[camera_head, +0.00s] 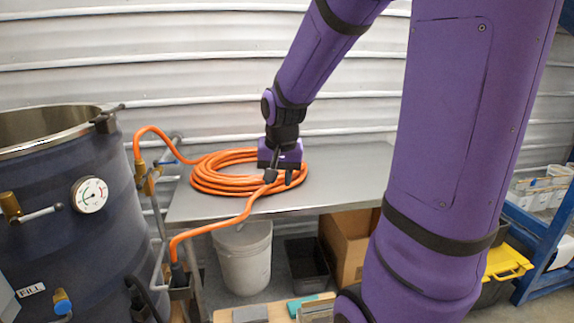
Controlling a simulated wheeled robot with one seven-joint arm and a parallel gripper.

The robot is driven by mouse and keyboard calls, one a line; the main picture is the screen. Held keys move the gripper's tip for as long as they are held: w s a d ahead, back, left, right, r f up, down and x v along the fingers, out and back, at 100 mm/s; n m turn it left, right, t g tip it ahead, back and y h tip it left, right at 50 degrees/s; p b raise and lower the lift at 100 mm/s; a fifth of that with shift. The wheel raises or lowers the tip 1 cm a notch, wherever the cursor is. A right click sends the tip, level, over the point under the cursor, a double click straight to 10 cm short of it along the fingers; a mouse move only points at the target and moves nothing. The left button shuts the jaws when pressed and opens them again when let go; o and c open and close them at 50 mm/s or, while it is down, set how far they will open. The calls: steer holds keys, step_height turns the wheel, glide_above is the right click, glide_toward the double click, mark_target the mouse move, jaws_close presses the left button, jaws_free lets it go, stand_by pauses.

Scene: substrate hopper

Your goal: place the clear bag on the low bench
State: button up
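I see no clear bag in this view. A grey metal bench (345,181) stands against the corrugated wall; I cannot tell whether it is the low bench of the task. My gripper (280,177) points down over the bench, at the right part of a coiled orange hose (225,183). Its dark fingertips look apart, and I see nothing between them. I cannot tell whether the fingers touch the hose. My purple arm hides the bench's right end.
A dark blue tank (65,215) with a gauge stands at left, joined to the hose. Under the bench are a white bucket (243,262), a black bin (306,262) and a cardboard box (347,240). A blue rack (548,235) stands at right. The bench's back right is clear.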

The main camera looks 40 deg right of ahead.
steer(key=s+a+r+n+t, duration=0.1)
steer(key=s+a+r+n, duration=0.3)
steer(key=s, duration=0.3)
steer(key=s+a+r+n+t+y, duration=0.1)
steer(key=s+a+r+n, duration=0.3)
steer(key=s+a+r, duration=0.3)
steer(key=shift+s+r+t, duration=0.25)
steer(key=shift+s+t, duration=0.05)
steer(key=shift+s, duration=0.4)
